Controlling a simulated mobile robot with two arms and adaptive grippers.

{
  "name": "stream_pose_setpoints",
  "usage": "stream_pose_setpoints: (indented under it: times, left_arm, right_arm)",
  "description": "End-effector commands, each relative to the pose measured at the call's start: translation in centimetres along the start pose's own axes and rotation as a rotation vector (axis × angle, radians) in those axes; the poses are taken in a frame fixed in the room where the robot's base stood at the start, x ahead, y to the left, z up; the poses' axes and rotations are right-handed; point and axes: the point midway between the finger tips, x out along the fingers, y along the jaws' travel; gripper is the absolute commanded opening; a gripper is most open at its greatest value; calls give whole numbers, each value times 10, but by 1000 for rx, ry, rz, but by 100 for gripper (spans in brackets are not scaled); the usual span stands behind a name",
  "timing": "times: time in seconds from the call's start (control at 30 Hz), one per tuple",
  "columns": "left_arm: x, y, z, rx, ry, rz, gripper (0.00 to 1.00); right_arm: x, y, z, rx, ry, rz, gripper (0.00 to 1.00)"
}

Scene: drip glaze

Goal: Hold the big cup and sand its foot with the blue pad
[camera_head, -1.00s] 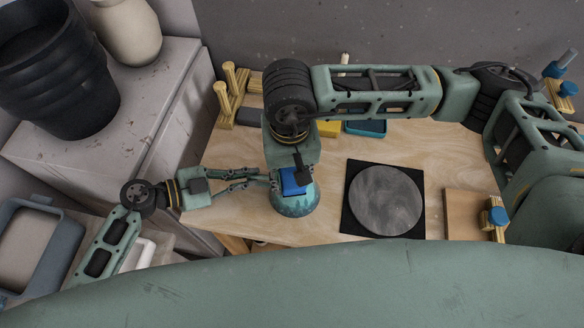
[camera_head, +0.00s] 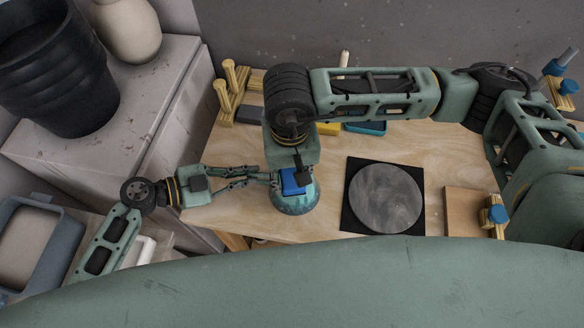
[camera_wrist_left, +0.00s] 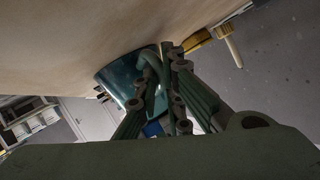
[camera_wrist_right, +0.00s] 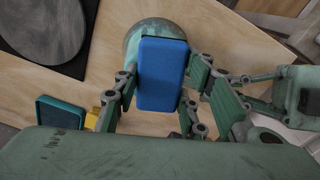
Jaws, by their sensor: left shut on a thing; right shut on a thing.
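The big cup (camera_head: 296,203) is teal-glazed and stands upside down on the wooden table, near its front edge. The blue pad (camera_head: 293,183) is held in my right gripper, above the cup's upturned foot. In the right wrist view the pad (camera_wrist_right: 161,74) sits between the right gripper's fingers (camera_wrist_right: 158,88) and covers part of the cup (camera_wrist_right: 150,28). Whether pad and foot touch is hidden.
A round grey disc (camera_head: 386,198) on a black square mat lies right of the cup. A wooden board (camera_head: 462,214) lies farther right. Yellow wooden racks (camera_head: 229,95), a yellow block (camera_head: 328,129) and a blue tray (camera_head: 366,128) stand at the back.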

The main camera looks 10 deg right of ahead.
Motion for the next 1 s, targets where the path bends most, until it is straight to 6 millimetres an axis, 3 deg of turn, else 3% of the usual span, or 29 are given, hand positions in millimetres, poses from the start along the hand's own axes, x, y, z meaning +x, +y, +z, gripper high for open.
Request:
stream_pose_setpoints:
  times: [0.37, 0.77, 1.0]
  left_arm:
    - [0, 4, 5, 5, -10, 8, 0]
    - [0, 4, 5, 5, -9, 9, 0]
    - [0, 4, 5, 4, -10, 9, 0]
  right_arm:
    - [2, 1, -1, 2, -2, 0, 18]
    - [2, 14, -24, 2, -1, 3, 18]
    - [0, 8, -14, -2, -2, 1, 18]
